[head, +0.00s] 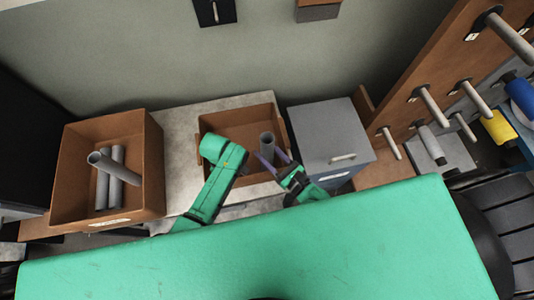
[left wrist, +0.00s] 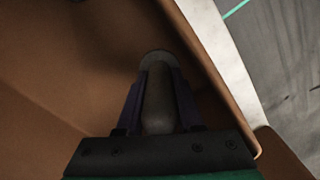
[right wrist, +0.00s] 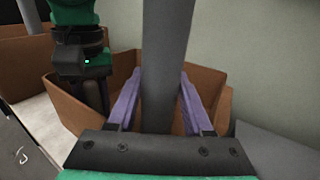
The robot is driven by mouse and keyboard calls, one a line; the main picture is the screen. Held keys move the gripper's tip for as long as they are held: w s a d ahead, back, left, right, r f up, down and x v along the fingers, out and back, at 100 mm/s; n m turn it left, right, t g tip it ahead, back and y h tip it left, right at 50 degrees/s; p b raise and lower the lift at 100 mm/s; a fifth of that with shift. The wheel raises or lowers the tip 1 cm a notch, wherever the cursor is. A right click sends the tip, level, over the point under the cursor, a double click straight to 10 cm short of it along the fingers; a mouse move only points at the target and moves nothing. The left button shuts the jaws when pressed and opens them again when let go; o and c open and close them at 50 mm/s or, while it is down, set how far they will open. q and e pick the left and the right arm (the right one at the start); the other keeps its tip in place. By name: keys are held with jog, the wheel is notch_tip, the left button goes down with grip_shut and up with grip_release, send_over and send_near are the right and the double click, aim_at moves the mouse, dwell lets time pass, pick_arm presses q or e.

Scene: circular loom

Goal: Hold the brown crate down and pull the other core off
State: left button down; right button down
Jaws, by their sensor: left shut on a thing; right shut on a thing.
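The brown crate (head: 217,121) stands on a pale table in the middle of the head view. My right gripper (right wrist: 160,80) is shut on a grey core (right wrist: 165,35), which stands nearly upright; in the head view this core (head: 267,143) is over the crate's right part. My left gripper (left wrist: 157,72) reaches down inside the crate, beside its wall (left wrist: 205,65), and is shut on a grey rounded piece (left wrist: 157,105). I cannot tell whether that piece is a core. In the head view my left arm hides its fingers and the crate's left part.
A larger brown crate (head: 151,150) at left holds several grey cores (head: 118,168). A grey box (head: 325,125) with a handle stands close on the right. A brown board with pegs (head: 430,105) rises further right. Bare table (head: 180,135) shows between the two crates.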

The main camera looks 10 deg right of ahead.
aim_at(267, 133)
jog(key=shift+r, duration=0.15)
notch_tip(267, 133, up, 12)
jog(key=shift+r, duration=0.1)
dwell(0.6)
jog(key=shift+w, duration=0.1)
pick_arm(q)
jog(key=shift+c, duration=2.3)
grip_release()
notch_tip(267, 133, up, 12)
